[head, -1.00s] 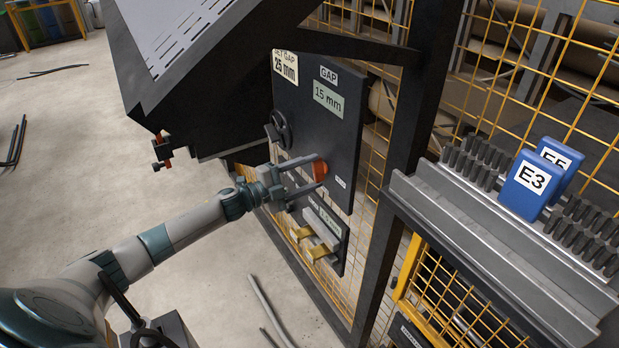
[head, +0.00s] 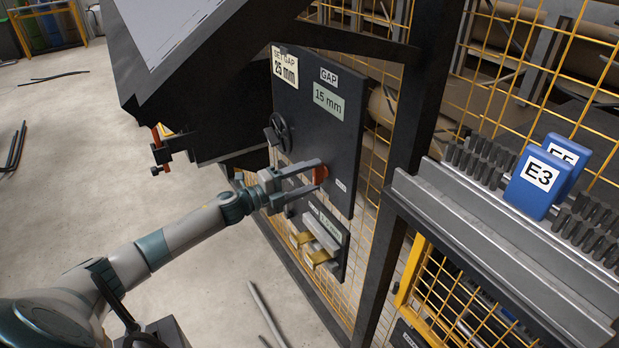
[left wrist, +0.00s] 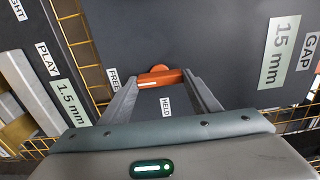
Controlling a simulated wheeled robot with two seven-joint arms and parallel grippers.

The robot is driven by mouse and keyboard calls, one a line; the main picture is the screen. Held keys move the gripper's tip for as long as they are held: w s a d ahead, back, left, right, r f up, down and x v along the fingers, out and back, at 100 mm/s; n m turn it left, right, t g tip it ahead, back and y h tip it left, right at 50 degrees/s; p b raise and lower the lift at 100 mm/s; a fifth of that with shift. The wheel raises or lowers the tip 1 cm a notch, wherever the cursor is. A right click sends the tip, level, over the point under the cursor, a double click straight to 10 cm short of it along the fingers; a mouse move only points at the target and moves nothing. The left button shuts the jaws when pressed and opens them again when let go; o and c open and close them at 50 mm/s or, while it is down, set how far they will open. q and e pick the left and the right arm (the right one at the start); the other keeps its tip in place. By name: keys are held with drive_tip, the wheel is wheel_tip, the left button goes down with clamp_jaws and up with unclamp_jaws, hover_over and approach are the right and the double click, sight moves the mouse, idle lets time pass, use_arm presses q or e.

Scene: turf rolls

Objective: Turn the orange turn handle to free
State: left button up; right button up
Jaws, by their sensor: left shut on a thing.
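The orange turn handle (head: 320,174) sits on the dark panel (head: 335,140) below the GAP 15 mm display. My left gripper (head: 316,175) is at the panel with its two fingers on either side of the handle, shut on it. In the left wrist view the handle (left wrist: 160,78) lies crosswise between the fingertips, with a white mark along it. A FREE label (left wrist: 113,79) is to its left and a HELD label (left wrist: 166,105) is just below it. My right gripper is not in view.
A black handwheel (head: 279,132) is on the panel, left of the handle. A smaller panel with yellow-ended blocks (head: 316,258) is below. A dark post (head: 400,170) and a grey rack (head: 480,235) with blue E3 and E5 blocks stand to the right.

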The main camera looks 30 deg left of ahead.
use_arm(q)
drive_tip(key=o, duration=1)
drive_tip(key=shift+o, duration=0.2)
